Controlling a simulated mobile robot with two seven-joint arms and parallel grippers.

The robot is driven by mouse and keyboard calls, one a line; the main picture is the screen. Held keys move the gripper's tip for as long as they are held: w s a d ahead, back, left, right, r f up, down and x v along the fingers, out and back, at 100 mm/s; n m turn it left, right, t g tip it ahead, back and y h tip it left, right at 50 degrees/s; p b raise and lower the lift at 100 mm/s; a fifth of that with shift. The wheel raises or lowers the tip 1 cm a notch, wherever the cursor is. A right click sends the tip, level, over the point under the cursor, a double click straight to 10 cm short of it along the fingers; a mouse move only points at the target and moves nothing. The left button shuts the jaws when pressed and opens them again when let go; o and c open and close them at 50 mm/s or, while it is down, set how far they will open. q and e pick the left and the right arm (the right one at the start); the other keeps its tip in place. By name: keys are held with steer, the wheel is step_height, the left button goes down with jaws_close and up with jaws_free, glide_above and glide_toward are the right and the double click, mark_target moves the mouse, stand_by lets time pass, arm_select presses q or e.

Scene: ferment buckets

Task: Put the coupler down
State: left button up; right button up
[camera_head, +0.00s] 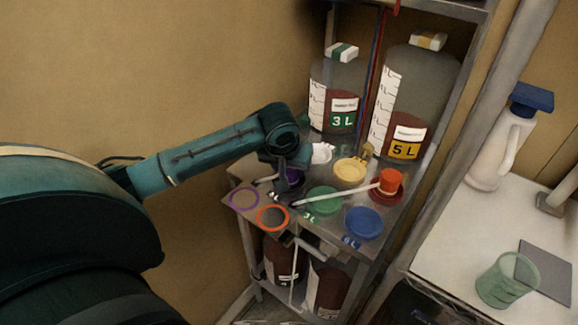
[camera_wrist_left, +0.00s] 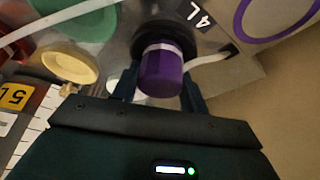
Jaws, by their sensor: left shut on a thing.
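The coupler (camera_wrist_left: 163,72) is a purple cylinder with a pale band, seen between the fingers in the left wrist view. A small part of its purple side shows in the head view (camera_head: 293,175). My left gripper (camera_head: 288,180) is shut on it, above the metal shelf (camera_head: 330,237). A dark round piece lies directly behind the coupler in the wrist view, beside a "4 L" label (camera_wrist_left: 190,12). Whether the coupler touches that piece I cannot tell. A pale hose (camera_wrist_left: 210,58) runs off to its right. My right gripper is not in view.
Purple (camera_head: 244,199) and orange (camera_head: 272,218) rings lie at the shelf's left. Green (camera_head: 324,200), blue (camera_head: 364,223) and yellow (camera_head: 350,171) round pieces and a red coupler on a red base (camera_head: 388,187) crowd the shelf. Large bottles (camera_head: 338,92) stand behind.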

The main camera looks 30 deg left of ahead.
arm_select(q)
steer(key=o, duration=1.1)
steer(key=shift+f, duration=0.1)
steer(key=shift+c, duration=0.2)
steer(key=v, duration=1.2)
